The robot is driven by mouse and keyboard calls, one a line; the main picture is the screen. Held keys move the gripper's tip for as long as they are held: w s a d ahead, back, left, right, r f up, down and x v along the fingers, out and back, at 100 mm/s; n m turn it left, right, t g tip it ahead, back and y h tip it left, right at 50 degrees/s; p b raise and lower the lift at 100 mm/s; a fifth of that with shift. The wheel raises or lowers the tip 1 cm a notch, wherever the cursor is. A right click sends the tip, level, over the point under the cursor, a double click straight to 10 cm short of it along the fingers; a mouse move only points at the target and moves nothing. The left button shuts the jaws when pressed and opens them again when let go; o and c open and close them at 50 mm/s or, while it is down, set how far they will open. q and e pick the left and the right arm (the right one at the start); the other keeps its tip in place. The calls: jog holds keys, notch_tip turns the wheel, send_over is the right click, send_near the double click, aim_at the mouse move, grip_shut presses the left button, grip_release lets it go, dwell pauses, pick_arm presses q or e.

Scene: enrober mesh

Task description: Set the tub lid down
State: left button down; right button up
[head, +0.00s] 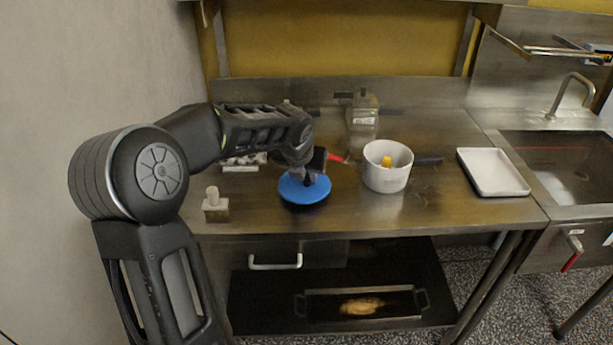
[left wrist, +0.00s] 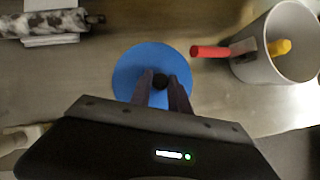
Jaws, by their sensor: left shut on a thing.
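The blue round tub lid (head: 304,192) is low over the steel counter, left of the white tub. Whether it touches the counter I cannot tell. In the left wrist view the lid (left wrist: 128,75) shows with a dark knob (left wrist: 160,81) at its centre, between my two fingers. My left gripper (head: 311,179) is shut on that knob from above. My right gripper is not in view.
A small block with a pale knob (head: 215,206) stands at the left front. A clear container (head: 362,119) stands behind. A white tray (head: 492,172) lies at the right, beside the sink (head: 565,165). A dark-and-white roll (left wrist: 45,22) lies back left. Counter between tub and tray is clear.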

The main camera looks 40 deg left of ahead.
pick_arm(q)
jog(key=shift+f, duration=0.4)
jog(key=shift+f, duration=0.1)
jog(key=c, duration=1.2)
grip_release()
jog(key=shift+c, duration=0.2)
jog(key=shift+s+r, duration=0.15)
jog(key=shift+r, duration=0.25)
jog(key=v, duration=1.1)
jog(key=shift+s+r, duration=0.1)
jog(key=shift+r, duration=0.05)
